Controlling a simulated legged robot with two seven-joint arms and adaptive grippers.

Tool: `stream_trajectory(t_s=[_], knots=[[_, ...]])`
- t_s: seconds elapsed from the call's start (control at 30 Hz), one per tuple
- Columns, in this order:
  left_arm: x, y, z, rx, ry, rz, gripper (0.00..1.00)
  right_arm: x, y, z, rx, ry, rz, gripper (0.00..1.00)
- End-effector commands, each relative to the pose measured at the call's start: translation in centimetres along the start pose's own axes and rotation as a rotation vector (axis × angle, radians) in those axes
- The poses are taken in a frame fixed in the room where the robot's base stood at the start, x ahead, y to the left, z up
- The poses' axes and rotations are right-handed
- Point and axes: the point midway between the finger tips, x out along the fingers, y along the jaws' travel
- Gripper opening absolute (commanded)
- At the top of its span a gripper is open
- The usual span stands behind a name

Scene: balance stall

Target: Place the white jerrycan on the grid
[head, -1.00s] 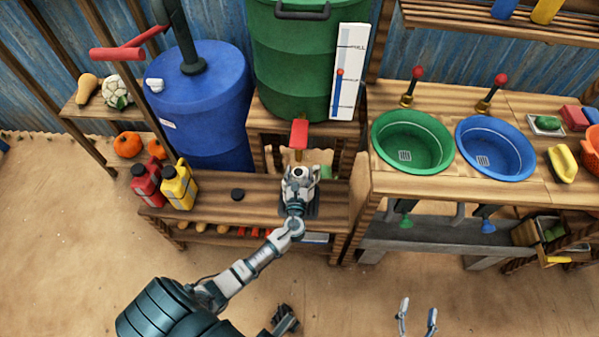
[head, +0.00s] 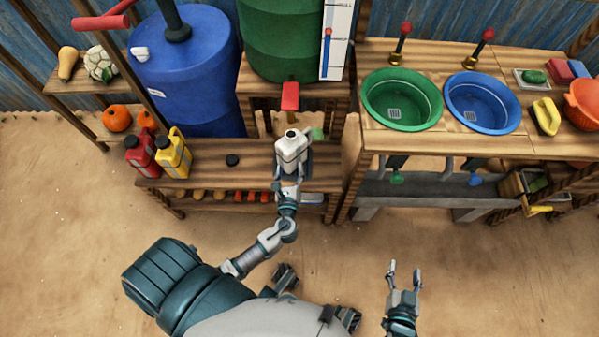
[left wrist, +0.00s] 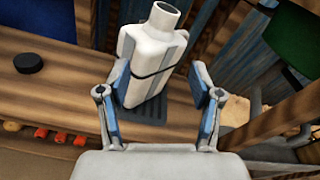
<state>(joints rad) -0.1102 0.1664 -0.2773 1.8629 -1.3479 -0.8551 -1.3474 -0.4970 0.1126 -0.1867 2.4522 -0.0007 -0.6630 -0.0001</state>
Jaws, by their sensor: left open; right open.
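The white jerrycan (head: 291,150) stands upright on the low wooden shelf, below the red tap. In the left wrist view the jerrycan (left wrist: 147,55) has a dark band and stands on the dark grid (left wrist: 150,112), whose slats show at its front and right. The rest of the grid is hidden under it. My left gripper (head: 290,174) is open on the near side of the jerrycan. Its fingers (left wrist: 160,85) are spread left and right in front of the can, with no clear grip on it. My right gripper (head: 405,268) is open and empty over the sandy ground.
A black cap (head: 232,160) lies on the shelf (head: 210,180) left of the jerrycan. Red (head: 140,155) and yellow (head: 173,157) jerrycans stand further left. The red tap (head: 290,97) hangs behind. A counter with green (head: 402,100) and blue (head: 482,103) basins is at right.

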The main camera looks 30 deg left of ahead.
Motion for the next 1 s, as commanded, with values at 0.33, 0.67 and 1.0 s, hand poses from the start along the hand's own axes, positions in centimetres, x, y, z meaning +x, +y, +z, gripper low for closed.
stream_trajectory(t_s=[0.33,0.67,1.0], knots=[[-11.8,-3.4,-1.8,-1.793,0.652,0.288,0.65,0.1,0.0,0.0,0.0,0.0,0.0,0.61],[-16.9,-6.8,1.6,-2.457,0.908,0.577,0.65,0.1,0.0,0.0,0.0,0.0,0.0,0.61],[-16.9,-6.8,1.6,-2.456,0.908,0.577,0.65,0.1,0.0,0.0,0.0,0.002,0.0,0.61]])
